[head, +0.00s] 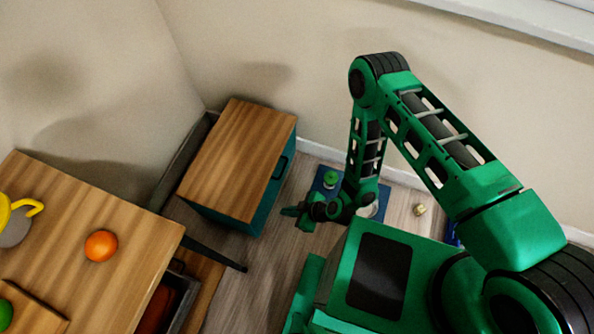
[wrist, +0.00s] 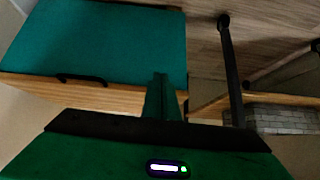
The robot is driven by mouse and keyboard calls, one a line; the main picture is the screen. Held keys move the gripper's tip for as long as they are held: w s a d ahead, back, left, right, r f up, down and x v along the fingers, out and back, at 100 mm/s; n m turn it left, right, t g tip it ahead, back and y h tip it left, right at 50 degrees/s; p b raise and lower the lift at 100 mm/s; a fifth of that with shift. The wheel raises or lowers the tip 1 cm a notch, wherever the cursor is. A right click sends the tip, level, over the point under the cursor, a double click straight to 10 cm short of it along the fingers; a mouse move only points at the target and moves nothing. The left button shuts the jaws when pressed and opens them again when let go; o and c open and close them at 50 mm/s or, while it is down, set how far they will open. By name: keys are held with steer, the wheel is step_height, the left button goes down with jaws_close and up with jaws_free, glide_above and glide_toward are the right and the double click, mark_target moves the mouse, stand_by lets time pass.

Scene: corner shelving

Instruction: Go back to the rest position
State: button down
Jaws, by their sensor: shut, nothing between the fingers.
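My gripper (head: 297,213) is in the head view, beside the lower right of the small cabinet (head: 235,160), apart from it over the floor. Its fingers are shut with nothing between them. My green arm reaches up and folds down to it from the right. In the wrist view the closed fingers (wrist: 160,92) stand in front of the cabinet's teal face (wrist: 110,40), which has a black handle.
A wooden table (head: 130,225) at left bears an orange (head: 101,246), a yellow-handled mug (head: 15,220) and a green fruit (head: 5,313). A blue mat (head: 322,180) with a green-topped object is by the wall.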

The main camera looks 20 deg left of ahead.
steer(key=w+d+r+m+h, duration=0.1)
steer(key=w+d+r, duration=0.3)
steer(key=w+r, duration=0.5)
steer(key=w+d+r+m+h, duration=0.1)
steer(key=w+d+r, duration=0.2)
steer(key=w+r, duration=0.6)
steer(key=w+d+r+m+t+h, duration=0.1)
steer(key=w+d+r+m, duration=0.15)
steer(key=d+r, duration=0.35)
steer(key=w+d+r+m+h, duration=0.1)
steer(key=w+d+r, duration=0.3)
steer(key=d, duration=0.3)
steer(key=w+d+r+m+t+h, duration=0.1)
steer(key=w+d+r, duration=0.2)
steer(key=d+r, duration=0.35)
steer(key=s+d+r+m+h, duration=0.2)
steer(key=s+d+r+m, duration=0.2)
steer(key=d+r, duration=0.5)
steer(key=s+d+r+m+h, duration=0.1)
steer(key=s+d+r+m, duration=0.4)
steer(key=d, duration=0.6)
steer(key=s+d+r+m+g, duration=0.1)
steer(key=s+d+r+m, duration=0.3)
steer(key=s, duration=0.5)
steer(key=s+d+r+m+g, duration=0.1)
steer(key=s+d+r+m, duration=0.3)
steer(key=s+r, duration=0.3)
steer(key=shift+s+d, duration=0.55)
steer(key=shift+s, duration=0.7)
steer(key=shift+m, duration=0.25)
